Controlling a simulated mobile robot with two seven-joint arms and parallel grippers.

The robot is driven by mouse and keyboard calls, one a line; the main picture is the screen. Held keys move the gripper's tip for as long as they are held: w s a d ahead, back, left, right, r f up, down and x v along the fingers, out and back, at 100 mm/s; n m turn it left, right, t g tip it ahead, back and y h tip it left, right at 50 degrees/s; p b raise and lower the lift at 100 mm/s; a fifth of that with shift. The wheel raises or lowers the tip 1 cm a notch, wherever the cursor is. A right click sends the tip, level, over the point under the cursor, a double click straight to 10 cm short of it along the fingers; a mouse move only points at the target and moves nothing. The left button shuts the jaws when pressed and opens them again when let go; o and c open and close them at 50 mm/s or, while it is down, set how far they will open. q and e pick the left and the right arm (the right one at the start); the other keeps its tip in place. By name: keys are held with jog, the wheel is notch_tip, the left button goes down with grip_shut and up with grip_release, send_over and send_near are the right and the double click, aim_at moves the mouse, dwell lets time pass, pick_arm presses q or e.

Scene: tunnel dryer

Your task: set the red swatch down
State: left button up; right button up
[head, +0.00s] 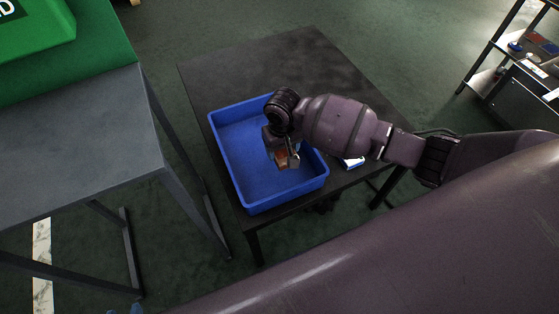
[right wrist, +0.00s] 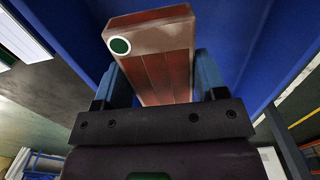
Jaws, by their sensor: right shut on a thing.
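The red swatch (right wrist: 165,65) is a flat, reddish-brown slab with grooves, a paler end band and a green dot ringed in white. My right gripper (right wrist: 158,82) is shut on it, with a finger on each side. In the head view my right gripper (head: 285,160) is over the inside of the blue tray (head: 237,150), and a small orange-brown part of the swatch (head: 281,156) shows there. Whether the swatch touches the tray floor cannot be told. My left gripper is not in view.
The blue tray stands on a black table (head: 280,62) with free room behind it. A small white and blue item (head: 352,162) lies right of the tray. A grey bench (head: 75,130) with a green housing (head: 70,55) is at left. A loaded shelf (head: 515,60) stands far right.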

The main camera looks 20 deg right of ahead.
jog(key=shift+f, duration=1)
notch_tip(320, 180, down, 6)
jog(key=shift+r+b, duration=0.2)
jog(key=shift+b, duration=0.95)
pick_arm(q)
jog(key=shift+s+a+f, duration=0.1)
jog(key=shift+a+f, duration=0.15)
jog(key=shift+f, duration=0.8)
pick_arm(e)
jog(key=o, duration=0.8)
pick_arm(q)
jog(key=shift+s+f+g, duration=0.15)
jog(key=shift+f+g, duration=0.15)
pick_arm(e)
jog(key=shift+o, duration=0.7)
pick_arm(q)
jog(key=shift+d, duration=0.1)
